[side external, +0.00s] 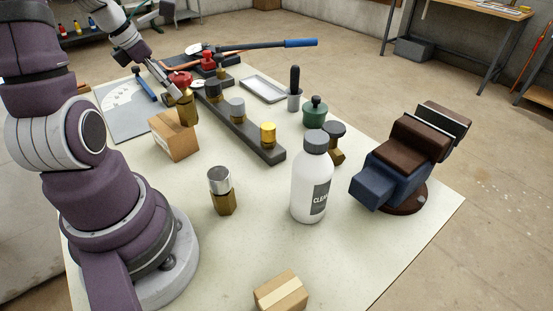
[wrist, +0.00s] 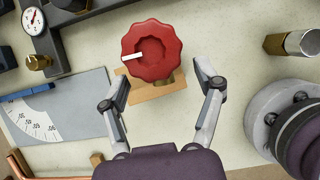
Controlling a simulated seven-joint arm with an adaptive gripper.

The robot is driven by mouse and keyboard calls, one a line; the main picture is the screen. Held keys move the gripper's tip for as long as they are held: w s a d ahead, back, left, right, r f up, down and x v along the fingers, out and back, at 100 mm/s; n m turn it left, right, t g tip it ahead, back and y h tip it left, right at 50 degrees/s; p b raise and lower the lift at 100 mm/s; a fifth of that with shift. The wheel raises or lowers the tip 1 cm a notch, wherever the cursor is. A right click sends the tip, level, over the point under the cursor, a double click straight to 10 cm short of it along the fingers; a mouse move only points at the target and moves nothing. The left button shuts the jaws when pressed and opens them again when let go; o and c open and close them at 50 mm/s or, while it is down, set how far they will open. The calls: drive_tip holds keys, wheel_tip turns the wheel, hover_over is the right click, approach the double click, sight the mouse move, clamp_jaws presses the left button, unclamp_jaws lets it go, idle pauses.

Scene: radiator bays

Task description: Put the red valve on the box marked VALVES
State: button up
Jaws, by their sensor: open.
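The red valve (side external: 187,106) has a scalloped red handwheel and a brass body. It stands upright at the cardboard box (side external: 174,142) and appears to rest on its top. The box's print is too small to read. In the wrist view, the red handwheel (wrist: 151,62) with a white mark covers much of the box (wrist: 142,93), and a bit of brass shows beside it. My gripper (side external: 170,88) is close to the valve. In the wrist view, my gripper's fingers (wrist: 161,80) are spread apart on either side of the valve, with gaps to the handwheel.
A dark rail (side external: 255,143) with several capped fittings runs behind the box. A chrome-capped brass valve (side external: 222,190), a white bottle (side external: 311,190) and another cardboard box (side external: 281,291) stand nearer the front. A dial sheet (wrist: 60,110) lies left in the wrist view.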

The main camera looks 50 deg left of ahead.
drive_tip(key=v, duration=0.6)
drive_tip(key=w+d+r+m, duration=0.1)
drive_tip(key=w+d+m, duration=0.2)
drive_tip(key=d+m, duration=0.4)
drive_tip(key=w+d+r+m, duration=0.1)
drive_tip(key=w+d+m, duration=0.3)
drive_tip(key=m, duration=0.6)
drive_tip(key=s+d+m, duration=0.2)
drive_tip(key=d+m, duration=0.3)
drive_tip(key=m, duration=0.4)
drive_tip(key=s+d+f+m, duration=0.1)
drive_tip(key=d+m, duration=0.4)
drive_tip(key=m, duration=0.5)
drive_tip(key=shift+s+t, duration=0.4)
drive_tip(key=shift+s, duration=0.25)
drive_tip(key=shift+o, duration=0.5)
